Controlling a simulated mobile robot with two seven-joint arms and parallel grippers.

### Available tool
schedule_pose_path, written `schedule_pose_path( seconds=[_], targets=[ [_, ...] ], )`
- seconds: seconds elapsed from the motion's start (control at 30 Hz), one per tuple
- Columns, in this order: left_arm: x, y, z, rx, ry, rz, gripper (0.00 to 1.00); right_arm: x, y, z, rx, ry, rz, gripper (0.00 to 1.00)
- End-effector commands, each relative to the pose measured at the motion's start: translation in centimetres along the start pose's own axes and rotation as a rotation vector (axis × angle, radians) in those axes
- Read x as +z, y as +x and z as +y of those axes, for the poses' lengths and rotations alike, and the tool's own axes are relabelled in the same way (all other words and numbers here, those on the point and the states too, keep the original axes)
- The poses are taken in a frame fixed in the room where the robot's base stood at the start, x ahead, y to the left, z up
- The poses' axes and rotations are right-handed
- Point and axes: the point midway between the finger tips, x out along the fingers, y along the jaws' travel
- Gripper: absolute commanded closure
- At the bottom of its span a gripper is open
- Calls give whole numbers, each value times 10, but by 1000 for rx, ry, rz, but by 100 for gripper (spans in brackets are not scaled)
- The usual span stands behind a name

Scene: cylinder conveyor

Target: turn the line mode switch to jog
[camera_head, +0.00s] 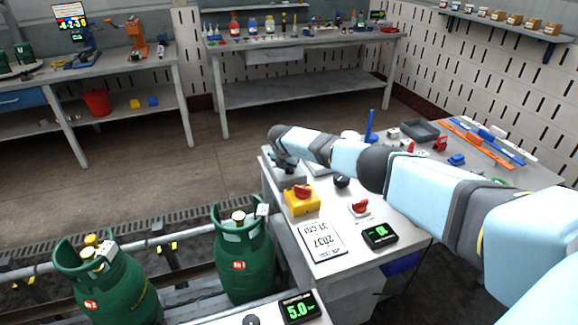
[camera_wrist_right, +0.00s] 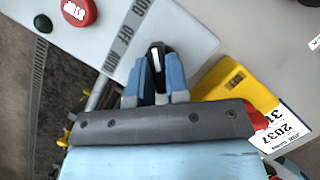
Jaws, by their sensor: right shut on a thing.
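The line mode switch (camera_wrist_right: 156,56) shows in the right wrist view as a dark knob with a white mark, on a light grey box (camera_wrist_right: 185,35). My right gripper (camera_wrist_right: 156,82) is shut on the switch knob, with a blue finger on each side. In the head view my right gripper (camera_head: 287,166) is at the grey box at the bench's far left corner, and my wrist hides the switch. My left gripper is not in view.
A yellow box with a red knob (camera_head: 301,200) stands close to the gripper. A red switch (camera_head: 360,207), a display (camera_head: 380,235) and a printed card (camera_head: 320,240) are nearer. Green cylinders (camera_head: 243,255) stand left of the bench.

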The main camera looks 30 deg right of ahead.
Motion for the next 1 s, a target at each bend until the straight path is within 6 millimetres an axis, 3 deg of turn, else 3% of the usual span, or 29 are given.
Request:
schedule_pose_path(
  seconds=[0.03, 0.07, 0.17, 0.57, 0.77, 1.0],
  targets=[
    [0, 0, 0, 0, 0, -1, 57, 0, 0, 0, 0, 3, 1, 100],
    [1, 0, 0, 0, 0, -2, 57, 0, 0, 0, 0, 3, 2, 80],
    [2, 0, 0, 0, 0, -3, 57, 0, 0, 0, 0, 2, 1, 60],
    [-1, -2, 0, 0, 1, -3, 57, 2, -8, 0, 2, 0, 0, 60],
    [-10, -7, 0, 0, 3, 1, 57, 2, -40, 0, 4, -1, 0, 60],
    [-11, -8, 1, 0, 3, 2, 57, 1, -93, 0, 3, -1, 0, 60]
  ],
)
